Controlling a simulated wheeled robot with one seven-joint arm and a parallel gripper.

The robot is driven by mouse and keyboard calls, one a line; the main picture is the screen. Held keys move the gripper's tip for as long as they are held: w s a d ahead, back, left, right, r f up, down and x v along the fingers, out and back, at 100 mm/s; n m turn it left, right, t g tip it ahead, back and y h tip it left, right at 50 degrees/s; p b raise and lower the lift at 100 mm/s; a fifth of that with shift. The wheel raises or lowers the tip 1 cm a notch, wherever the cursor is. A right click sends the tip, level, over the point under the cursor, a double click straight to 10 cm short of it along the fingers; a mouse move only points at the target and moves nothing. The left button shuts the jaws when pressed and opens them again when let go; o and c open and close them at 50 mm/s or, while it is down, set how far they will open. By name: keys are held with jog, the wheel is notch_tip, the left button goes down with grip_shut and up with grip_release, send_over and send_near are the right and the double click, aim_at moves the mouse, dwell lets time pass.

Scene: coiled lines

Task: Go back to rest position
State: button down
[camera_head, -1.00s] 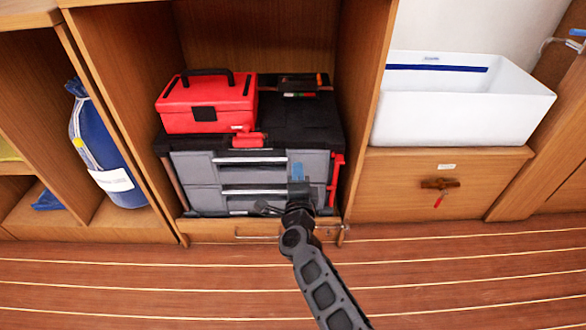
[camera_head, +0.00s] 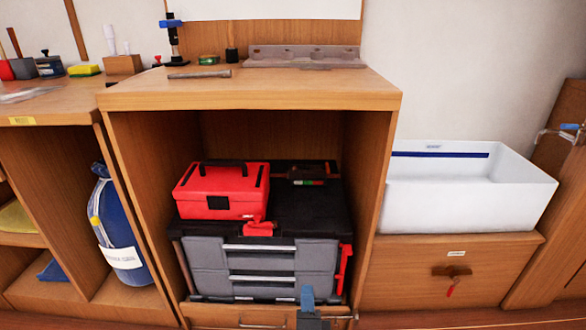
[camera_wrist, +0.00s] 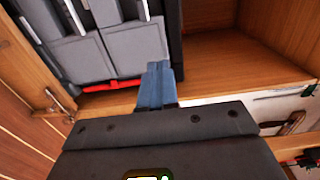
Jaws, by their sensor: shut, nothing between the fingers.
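My gripper (camera_head: 308,298) shows at the bottom of the head view, its blue fingers together and empty. It is in front of the lower right part of the grey drawer unit (camera_head: 262,269), which stands in the open cupboard. In the wrist view, the blue fingertips (camera_wrist: 157,75) are shut with nothing between them. The drawer unit (camera_wrist: 95,50) fills the upper left of that view. I cannot tell exactly how far the fingers are from it, but no contact shows. Most of my arm is out of the head view.
A red toolbox (camera_head: 222,190) sits on the drawer unit. The wooden cupboard (camera_head: 250,92) surrounds it. A white bin (camera_head: 465,208) stands on a low wooden cabinet (camera_head: 400,290) at right. A blue bag (camera_head: 118,235) stands in the left compartment. The counter above holds several small items.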

jog(key=s+d+f+n, duration=0.1)
jog(key=s+d+n, duration=0.3)
jog(key=s+d, duration=0.5)
jog(key=s+d+r+n+g, duration=0.1)
jog(key=s+d+r+n, duration=0.25)
jog(key=s, duration=0.65)
jog(key=s+d+r+n+y, duration=0.1)
jog(key=s+d+r+n, duration=0.2)
jog(key=s, duration=0.6)
jog(key=s+d+r+n+g, duration=0.1)
jog(key=s+d+r+n, duration=0.2)
jog(key=s, duration=0.7)
jog(key=s+a+r+n+g, duration=0.1)
jog(key=s+r+n, duration=0.4)
jog(key=s+r, duration=0.4)
notch_tip(320, 180, up, 25)
jog(key=w+p, duration=0.1)
jog(key=p, duration=2.3)
jog(key=shift+w+r, duration=0.15)
jog(key=shift+a, duration=0.1)
